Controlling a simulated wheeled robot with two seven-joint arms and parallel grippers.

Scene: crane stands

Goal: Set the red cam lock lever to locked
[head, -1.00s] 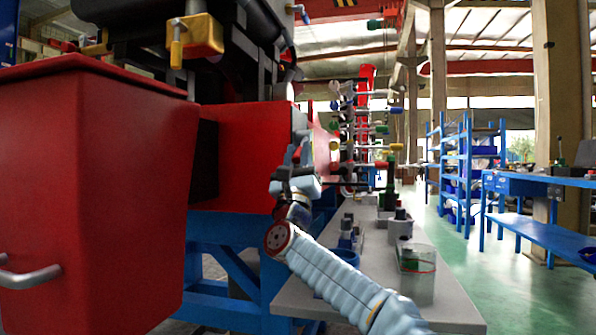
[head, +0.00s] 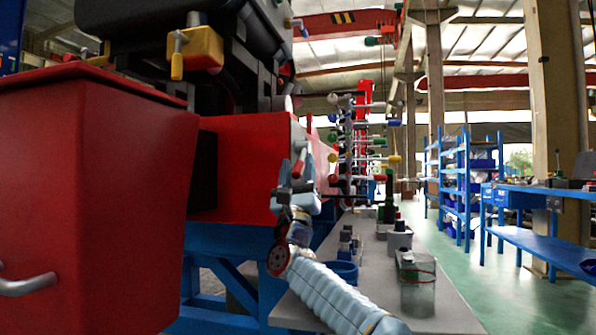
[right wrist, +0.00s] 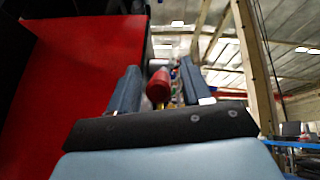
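A red rounded lever grip (right wrist: 158,86), apparently the cam lock lever, shows between the two fingers of my right gripper (right wrist: 157,84) in the right wrist view. The fingers are apart, one on each side of it; I cannot tell whether either touches it. In the head view my right gripper (head: 295,168) points upward beside the grey end face of the red housing. A small red piece, the lever (head: 299,167), shows at its fingers there. The lever's pivot and any lock marking are hidden. My left gripper is not in view.
A big red bin (head: 90,200) stands at the left. A yellow block with a handle (head: 200,50) hangs above. A grey bench (head: 375,265) with a clear jar (head: 417,285) lies below my right arm. A post with several coloured levers (head: 350,150) stands behind.

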